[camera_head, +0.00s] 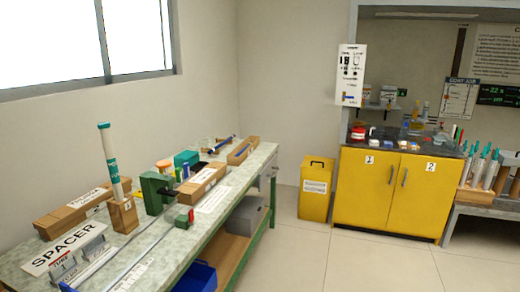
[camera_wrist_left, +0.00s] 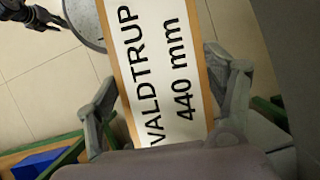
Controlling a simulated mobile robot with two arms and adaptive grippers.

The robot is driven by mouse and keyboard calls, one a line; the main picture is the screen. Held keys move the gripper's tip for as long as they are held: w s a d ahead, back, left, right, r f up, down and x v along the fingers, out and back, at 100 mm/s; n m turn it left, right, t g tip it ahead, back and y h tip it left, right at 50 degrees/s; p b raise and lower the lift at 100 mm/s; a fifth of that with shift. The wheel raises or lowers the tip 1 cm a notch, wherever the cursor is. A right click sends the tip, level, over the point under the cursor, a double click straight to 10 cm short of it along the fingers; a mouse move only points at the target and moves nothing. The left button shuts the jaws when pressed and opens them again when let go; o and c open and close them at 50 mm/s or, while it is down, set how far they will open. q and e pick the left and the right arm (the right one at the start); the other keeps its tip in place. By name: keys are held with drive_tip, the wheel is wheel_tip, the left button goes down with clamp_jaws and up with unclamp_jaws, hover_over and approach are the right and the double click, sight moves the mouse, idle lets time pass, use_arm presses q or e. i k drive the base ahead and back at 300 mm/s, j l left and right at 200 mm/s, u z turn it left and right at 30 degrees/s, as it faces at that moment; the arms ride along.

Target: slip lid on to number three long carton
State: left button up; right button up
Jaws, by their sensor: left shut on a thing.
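In the left wrist view my left gripper (camera_wrist_left: 171,80) is shut on a long cardboard piece with a white label (camera_wrist_left: 160,60) reading "VALDTRUP 440 mm"; I cannot tell whether it is a lid or a whole carton. One finger is on each side of it. A dark jointed part (camera_wrist_left: 35,14) at the top left looks like my right gripper; its jaws are unclear. In the head view neither gripper shows. Long cartons lie on the bench: one at the left (camera_head: 72,214), a labelled one in the middle (camera_head: 203,180), and one at the far end (camera_head: 243,151). No number three is readable.
On the bench (camera_head: 150,262), a small box holds an upright white tube (camera_head: 109,155) with teal bands. A green device (camera_head: 157,192), metal rails and a SPACER sign (camera_head: 65,248) stand nearby. A blue bin (camera_head: 197,278) is below. A yellow cabinet (camera_head: 370,190) stands across the clear floor.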

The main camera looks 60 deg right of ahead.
sight(232, 160)
drive_tip(key=z, duration=1.7)
drive_tip(key=i+l+z, duration=0.2)
drive_tip(key=z, duration=0.2)
drive_tip(key=i+l+z, duration=0.15)
drive_tip(key=z, duration=0.3)
drive_tip(key=i+z, duration=0.25)
drive_tip(key=z, duration=0.15)
drive_tip(key=i, duration=0.85)
drive_tip(key=i+l+u, duration=0.1)
drive_tip(key=i, duration=0.75)
drive_tip(key=i+l, duration=0.1)
drive_tip(key=i, duration=0.75)
drive_tip(key=i+l, duration=0.1)
drive_tip(key=i, duration=0.75)
drive_tip(key=j+u, duration=0.05)
